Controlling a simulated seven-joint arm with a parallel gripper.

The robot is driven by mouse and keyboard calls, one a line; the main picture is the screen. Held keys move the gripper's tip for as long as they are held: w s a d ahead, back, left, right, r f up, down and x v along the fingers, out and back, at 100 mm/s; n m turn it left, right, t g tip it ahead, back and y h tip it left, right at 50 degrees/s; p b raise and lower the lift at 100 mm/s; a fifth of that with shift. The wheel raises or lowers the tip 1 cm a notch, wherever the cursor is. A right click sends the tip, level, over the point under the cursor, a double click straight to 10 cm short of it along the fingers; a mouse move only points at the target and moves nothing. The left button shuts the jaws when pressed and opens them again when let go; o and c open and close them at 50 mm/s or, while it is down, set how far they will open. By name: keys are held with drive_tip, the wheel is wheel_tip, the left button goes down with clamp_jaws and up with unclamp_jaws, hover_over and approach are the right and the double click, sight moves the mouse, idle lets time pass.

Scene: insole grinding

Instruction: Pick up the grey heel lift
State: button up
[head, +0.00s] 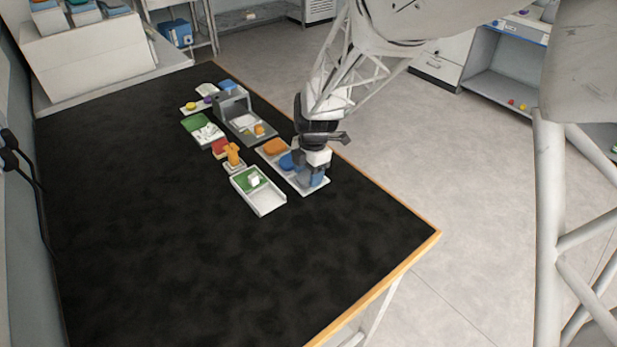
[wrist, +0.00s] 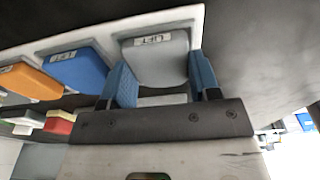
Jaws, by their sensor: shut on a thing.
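The grey heel lift (wrist: 158,62) carries a "LIFT" label and sits in the end place of a white tray (wrist: 197,14). My gripper (wrist: 160,85) has its blue fingers on both sides of the grey lift and is shut on it. In the head view my gripper (head: 311,178) is at the near end of the white tray (head: 311,190), and the grey lift is mostly hidden there by the fingers. I cannot tell whether the lift is clear of the tray.
In the same tray are a blue lift (wrist: 75,70) and an orange lift (wrist: 30,82). To the left stand a tray with a green pad (head: 253,182), an orange fixture (head: 233,155) and a grey machine (head: 233,104). The near part of the black table (head: 200,270) is clear.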

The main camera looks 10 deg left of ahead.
sight(307, 178)
drive_tip(key=shift+r, duration=0.15)
drive_tip(key=shift+r, duration=0.5)
drive_tip(key=shift+s+d+r, duration=0.1)
drive_tip(key=shift+s+r, duration=0.05)
drive_tip(key=shift+r, duration=0.45)
drive_tip(key=shift+s+r, duration=0.15)
drive_tip(key=shift+r, duration=0.4)
drive_tip(key=s+d, duration=0.2)
drive_tip(key=s, duration=0.2)
drive_tip(key=s+d+r, duration=0.1)
drive_tip(key=s+d, duration=0.1)
drive_tip(key=s, duration=0.3)
drive_tip(key=s+d, duration=0.2)
drive_tip(key=s, duration=0.3)
drive_tip(key=shift+r, duration=0.2)
